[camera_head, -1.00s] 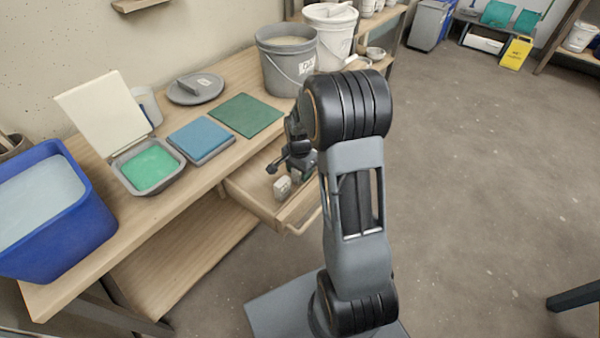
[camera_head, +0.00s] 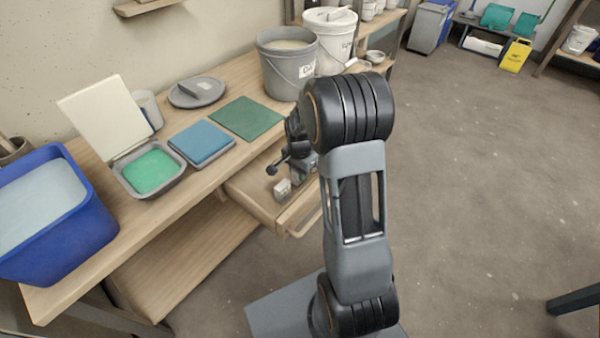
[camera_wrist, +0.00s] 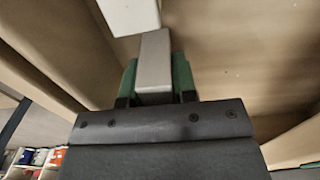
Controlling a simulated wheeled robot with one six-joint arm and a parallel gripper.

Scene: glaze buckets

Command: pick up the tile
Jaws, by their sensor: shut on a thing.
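In the wrist view my gripper (camera_wrist: 155,78) has its two green fingers closed on the sides of a narrow light-grey tile (camera_wrist: 154,55). The tile sticks out past the fingertips. A white block (camera_wrist: 128,14) lies just beyond its far end; I cannot tell if they touch. In the head view my gripper (camera_head: 299,178) is down at the open drawer (camera_head: 255,193), partly hidden by my arm. A small pale block (camera_head: 281,188) shows beside it in the drawer. The tile cannot be made out clearly in the head view.
The wooden drawer walls stand close around my gripper. On the bench above are a blue tile or pad (camera_head: 202,143), a green mat (camera_head: 246,118), a tray of green glaze (camera_head: 150,172), a grey bucket (camera_head: 287,70) and a blue tub (camera_head: 48,215).

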